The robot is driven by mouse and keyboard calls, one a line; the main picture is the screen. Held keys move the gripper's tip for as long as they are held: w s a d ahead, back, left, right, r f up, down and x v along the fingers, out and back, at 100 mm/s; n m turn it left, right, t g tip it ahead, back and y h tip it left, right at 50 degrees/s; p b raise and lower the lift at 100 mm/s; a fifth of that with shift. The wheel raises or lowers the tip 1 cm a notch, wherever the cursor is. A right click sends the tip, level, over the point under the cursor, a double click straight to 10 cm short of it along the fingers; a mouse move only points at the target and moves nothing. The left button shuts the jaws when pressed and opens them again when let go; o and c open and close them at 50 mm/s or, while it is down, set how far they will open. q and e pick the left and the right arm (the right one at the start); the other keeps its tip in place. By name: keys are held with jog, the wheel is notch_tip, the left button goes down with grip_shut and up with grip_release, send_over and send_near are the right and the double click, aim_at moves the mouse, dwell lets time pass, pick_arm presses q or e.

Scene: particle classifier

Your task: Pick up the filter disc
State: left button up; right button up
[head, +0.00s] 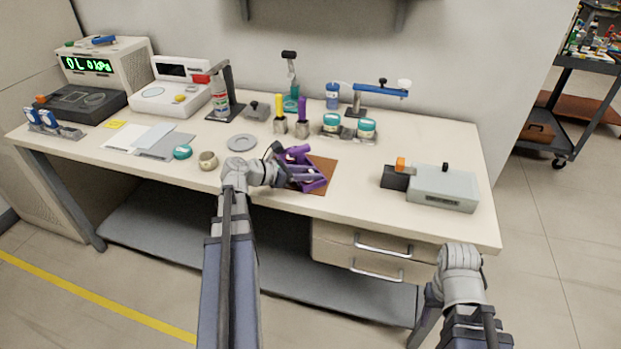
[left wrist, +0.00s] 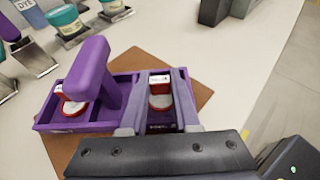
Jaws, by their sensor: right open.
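On the brown mat (head: 329,166) lies a purple tray (left wrist: 50,122) with a purple upright handle-like bar. Two small white round pieces with red show in the left wrist view, one in the left part of the tray (left wrist: 73,105) and one in a slot (left wrist: 160,101). I cannot tell which is the filter disc. My left gripper (head: 306,175) is low over the tray; its fingers (left wrist: 160,110) stand on either side of the right piece, and whether they press on it is unclear. My right gripper (head: 418,322) is open and empty, low in front of the table, mostly cut off.
A grey box (head: 445,187) with a dark end stands to the right. Teal-lidded jars (head: 348,125), bottles and a blue-armed stand (head: 377,90) are behind the mat. A grey dish (head: 242,142) and a small round pot (head: 208,160) lie left.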

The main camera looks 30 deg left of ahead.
pick_arm(q)
grip_shut()
jog(key=shift+r, duration=0.15)
notch_tip(320, 180, up, 18)
jog(key=p, duration=1.8)
